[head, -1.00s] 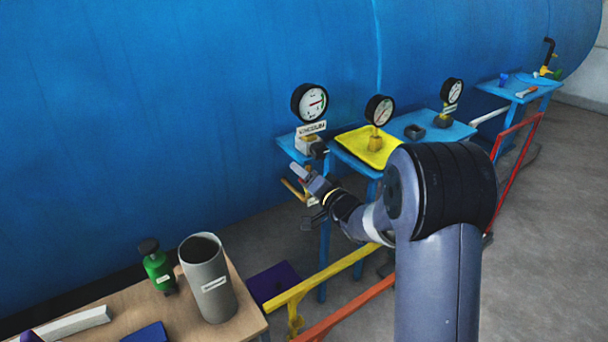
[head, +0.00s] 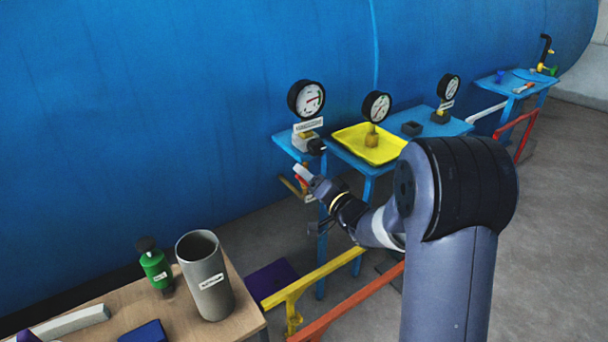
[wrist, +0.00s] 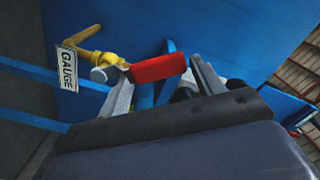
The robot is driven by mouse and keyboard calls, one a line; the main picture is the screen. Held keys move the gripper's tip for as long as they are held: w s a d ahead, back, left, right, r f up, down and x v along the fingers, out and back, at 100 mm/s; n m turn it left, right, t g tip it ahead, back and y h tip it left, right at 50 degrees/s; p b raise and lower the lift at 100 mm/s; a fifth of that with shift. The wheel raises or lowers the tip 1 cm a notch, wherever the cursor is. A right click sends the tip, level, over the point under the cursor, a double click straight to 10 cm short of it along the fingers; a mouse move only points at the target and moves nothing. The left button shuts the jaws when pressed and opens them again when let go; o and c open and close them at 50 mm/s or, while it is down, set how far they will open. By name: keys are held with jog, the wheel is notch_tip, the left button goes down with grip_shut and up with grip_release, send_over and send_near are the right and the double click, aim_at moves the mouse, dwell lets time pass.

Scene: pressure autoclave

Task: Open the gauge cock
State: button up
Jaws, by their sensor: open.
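The gauge cock shows in the wrist view as a yellow body and pipe (wrist: 110,58) with a red lever handle (wrist: 158,68) and a white "GAUGE" tag (wrist: 68,69). My gripper (wrist: 160,82) is open, with one finger on each side of the red handle; I cannot tell whether either finger touches it. In the head view my gripper (head: 305,177) is at the cock's yellow pipe (head: 289,187), below the small blue shelf with the leftmost gauge (head: 306,99). My gripper hides most of the cock there.
The blue autoclave shell (head: 200,90) stands close behind the cock. Blue shelves hold a yellow tray (head: 350,151) and other gauges. A yellow rail (head: 330,270) and an orange rail run below my arm. A wooden table with a grey cylinder (head: 206,280) is at the lower left.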

jog(key=v, duration=0.7)
jog(key=shift+s, duration=0.2)
jog(key=shift+d, duration=0.1)
